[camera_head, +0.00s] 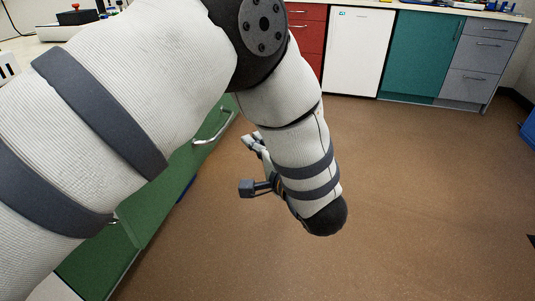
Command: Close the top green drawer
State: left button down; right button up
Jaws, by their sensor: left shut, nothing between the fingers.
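The green drawer cabinet (180,172) runs along the left side, below the bench. A silver bar handle (213,128) shows on its upper front. My left arm covers much of the cabinet, so I cannot tell how far the top drawer stands out. My left gripper (249,141) is shut and empty. It hangs over the floor just right of the silver handle in the picture, with no contact visible. My right gripper is not in view.
Brown floor (430,200) is open to the right. Across the room stand red drawers (306,35), a white cabinet front (357,50), a teal cabinet (422,55) and grey drawers (482,58). A blue object (530,128) is at the right edge.

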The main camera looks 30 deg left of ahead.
pick_arm(q)
jog(key=a, duration=0.5)
jog(key=shift+w+a+f, duration=0.2)
jog(key=shift+f, duration=0.15)
jog(key=shift+a, duration=0.1)
